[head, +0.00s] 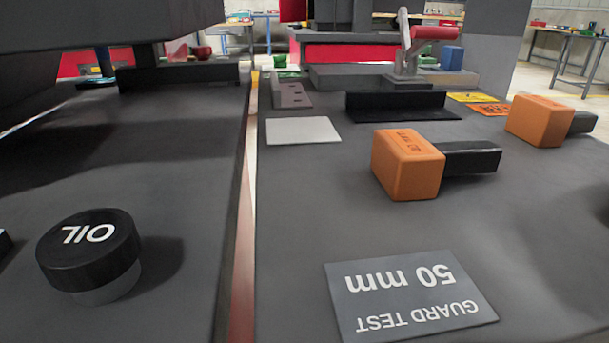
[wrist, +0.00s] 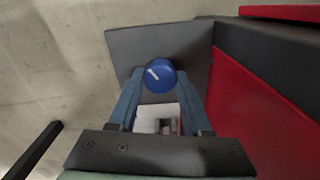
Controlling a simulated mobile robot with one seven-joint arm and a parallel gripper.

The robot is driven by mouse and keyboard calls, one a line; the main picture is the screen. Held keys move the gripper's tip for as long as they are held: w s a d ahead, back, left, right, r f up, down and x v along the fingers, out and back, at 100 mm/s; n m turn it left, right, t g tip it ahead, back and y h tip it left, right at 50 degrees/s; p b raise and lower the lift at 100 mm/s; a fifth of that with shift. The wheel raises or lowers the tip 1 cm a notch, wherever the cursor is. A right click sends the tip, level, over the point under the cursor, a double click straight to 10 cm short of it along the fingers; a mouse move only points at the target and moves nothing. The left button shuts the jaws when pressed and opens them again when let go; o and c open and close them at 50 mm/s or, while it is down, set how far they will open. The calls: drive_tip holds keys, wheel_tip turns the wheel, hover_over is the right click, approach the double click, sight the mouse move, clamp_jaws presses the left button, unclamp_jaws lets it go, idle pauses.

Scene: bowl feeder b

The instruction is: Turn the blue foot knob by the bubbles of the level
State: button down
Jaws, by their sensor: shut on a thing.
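The blue foot knob (wrist: 160,76) is round with a short white line on its face, which slants in the wrist view. My gripper (wrist: 160,84) is shut on it, one blue-grey finger on each side. The knob sits in front of a dark grey plate (wrist: 130,45). In the head view I make out neither the knob nor my gripper. I cannot make out the level or its bubbles in either view.
In the wrist view a red panel (wrist: 245,105) stands close on the right, and concrete floor (wrist: 50,70) is open on the left. In the head view the bench top holds a black OIL cap (head: 88,250), orange-ended blocks (head: 408,165) and a GUARD TEST plate (head: 408,296).

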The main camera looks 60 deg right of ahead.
drive_tip(key=shift+r+n+p, duration=0.3)
drive_tip(key=shift+n+p, duration=0.1)
drive_tip(key=shift+p, duration=0.6)
drive_tip(key=shift+f+n+p, duration=0.15)
drive_tip(key=shift+n+p, duration=0.35)
drive_tip(key=shift+p, duration=0.15)
drive_tip(key=shift+f, duration=0.15)
drive_tip(key=shift+c, duration=1.7)
unclamp_jaws()
wheel_tip(320, 180, up, 13)
drive_tip(key=p, duration=0.8)
drive_tip(key=shift+p, duration=0.4)
